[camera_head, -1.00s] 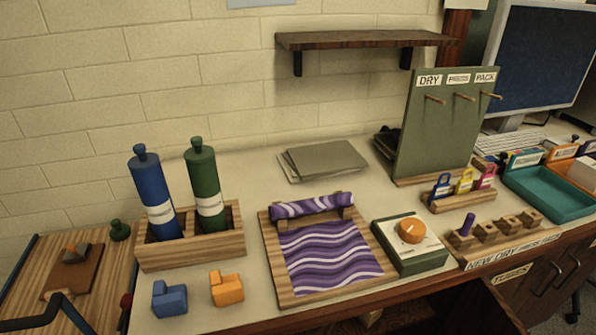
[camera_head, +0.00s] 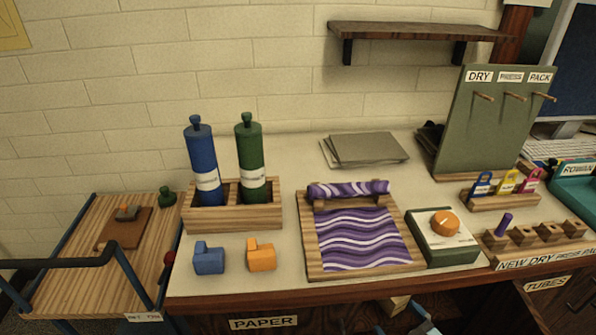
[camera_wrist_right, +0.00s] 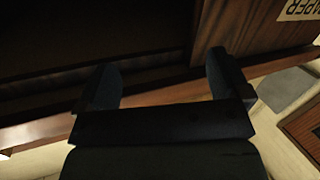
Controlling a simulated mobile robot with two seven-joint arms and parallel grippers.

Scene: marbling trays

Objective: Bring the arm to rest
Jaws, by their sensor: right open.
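My right gripper (camera_wrist_right: 165,82) shows in the right wrist view as two dark fingers spread apart, with nothing between them. It is in front of a dark opening and a brown wooden edge. In the head view only a small bluish part, probably of my right arm, shows at the bottom edge, below the table front; its fingers cannot be made out there. My left gripper is not in view.
The table (camera_head: 300,265) holds a tray with purple wavy paper (camera_head: 320,262), blue (camera_head: 203,165) and green (camera_head: 250,160) bottles in a rack, two small blocks and a green box (camera_head: 437,251). A wooden cart (camera_head: 75,245) stands at the left.

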